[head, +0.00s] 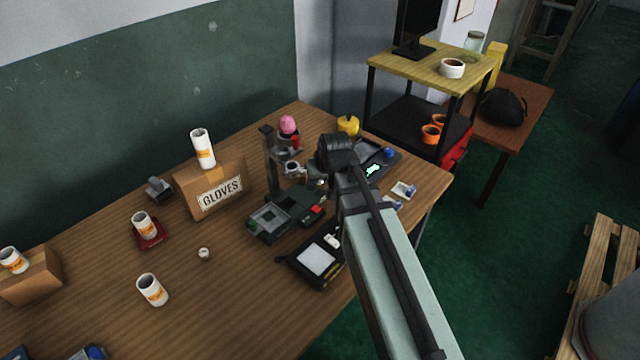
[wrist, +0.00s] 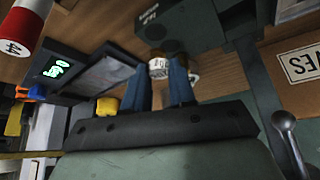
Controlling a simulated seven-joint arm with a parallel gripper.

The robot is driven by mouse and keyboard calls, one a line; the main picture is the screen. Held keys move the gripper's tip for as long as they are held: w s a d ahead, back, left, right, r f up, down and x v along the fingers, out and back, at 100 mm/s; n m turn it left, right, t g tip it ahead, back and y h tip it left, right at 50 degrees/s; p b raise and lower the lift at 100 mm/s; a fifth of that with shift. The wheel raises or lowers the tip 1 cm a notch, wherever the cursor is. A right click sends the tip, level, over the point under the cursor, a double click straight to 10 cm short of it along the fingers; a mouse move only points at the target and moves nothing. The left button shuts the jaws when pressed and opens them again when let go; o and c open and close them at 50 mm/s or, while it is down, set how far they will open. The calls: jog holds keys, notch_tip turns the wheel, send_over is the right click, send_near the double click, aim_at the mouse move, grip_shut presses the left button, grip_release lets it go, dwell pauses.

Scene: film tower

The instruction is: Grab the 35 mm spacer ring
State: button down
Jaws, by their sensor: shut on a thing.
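My gripper (wrist: 160,72) shows in the wrist view with its two blue fingers shut on a small white ring (wrist: 159,69) with dark markings, too small to read for certain. The ring sits between the fingertips, close to a dark grey-green block (wrist: 180,25). In the head view my gripper (head: 317,180) is beside the dark tower device (head: 270,165), largely hidden by my own arm. A loose white ring (head: 204,253) lies on the table in front of the gloves box; its size marking cannot be read.
The tower's base (head: 290,211) and a black tray with a white pad (head: 316,262) stand near my gripper. A glowing green display (head: 373,170) is behind it. A gloves box (head: 212,186) and several white canisters (head: 152,290) stand left.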

aim_at(321, 183)
jog(key=shift+f, duration=1.45)
jog(key=shift+f, duration=0.15)
jog(key=c, duration=0.9)
grip_release()
jog(key=shift+c, duration=0.2)
jog(key=shift+o, duration=0.4)
jog(key=v, duration=1.2)
